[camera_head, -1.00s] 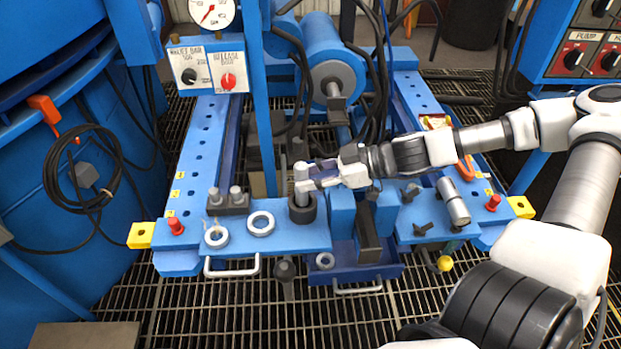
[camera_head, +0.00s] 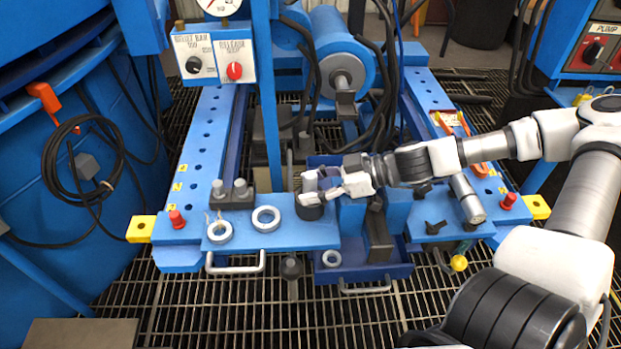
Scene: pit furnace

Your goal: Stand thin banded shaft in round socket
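The dark round socket (camera_head: 310,210) stands on the blue front plate (camera_head: 280,238), left of the blue clamp blocks. My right gripper (camera_head: 313,187) reaches in from the right, directly over the socket, with its fingers near the rim. It appears shut around the upper part of the thin grey shaft (camera_head: 309,179). The shaft looks about upright and in line with the socket. The fingers hide most of the shaft, so its bands and how deep it sits cannot be seen. My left gripper is not in view.
Two pale rings (camera_head: 266,219) and a dark block with two pegs (camera_head: 232,194) are left of the socket. A silver cylinder (camera_head: 467,198) lies on the right plate. The blue clamp block (camera_head: 351,218) stands close at the right. A blue upright (camera_head: 268,110) rises behind.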

